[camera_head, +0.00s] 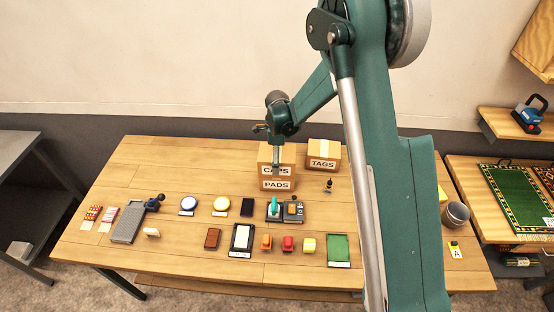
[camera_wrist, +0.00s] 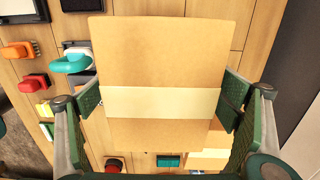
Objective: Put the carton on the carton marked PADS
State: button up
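The carton marked CAPS (camera_head: 265,159) is directly above the carton marked PADS (camera_head: 265,184), lined up with it; no clear gap shows between them. My gripper (camera_head: 276,163) is over the CAPS carton, pointing down. In the wrist view, the top of the CAPS carton (camera_wrist: 165,60), with a pale tape band, fills the middle. The green finger pads of my gripper (camera_wrist: 162,98) lie against its left and right sides. The PADS carton is hidden below it in that view. A third carton, marked TAGS (camera_head: 324,152), stands on the table just to the right.
A small dark object (camera_head: 328,185) stands in front of TAGS. The table left of the stack is clear.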

jog(key=shift+r, duration=0.15)
jog(key=shift+r+b, duration=0.65)
jog(key=shift+r, duration=5.35)
jog(key=shift+d+r, duration=0.1)
jog(key=shift+s+d+r, duration=0.1)
jog(key=shift+d+r, duration=0.05)
jog(key=shift+r, duration=0.1)
jog(key=s+d+r+n+t, duration=0.3)
jog(key=s+d+r+n, duration=0.5)
jog(key=s+d+r, duration=0.95)
jog(key=s+d+r+n+t, duration=0.1)
jog(key=s+d+n, duration=0.4)
jog(key=s, duration=0.5)
jog(key=s+d+r+n+t, duration=0.1)
jog(key=s+d+n+t, duration=0.2)
jog(key=s, duration=0.8)
jog(key=shift+d+n, duration=1)
jog(key=shift+d, duration=0.05)
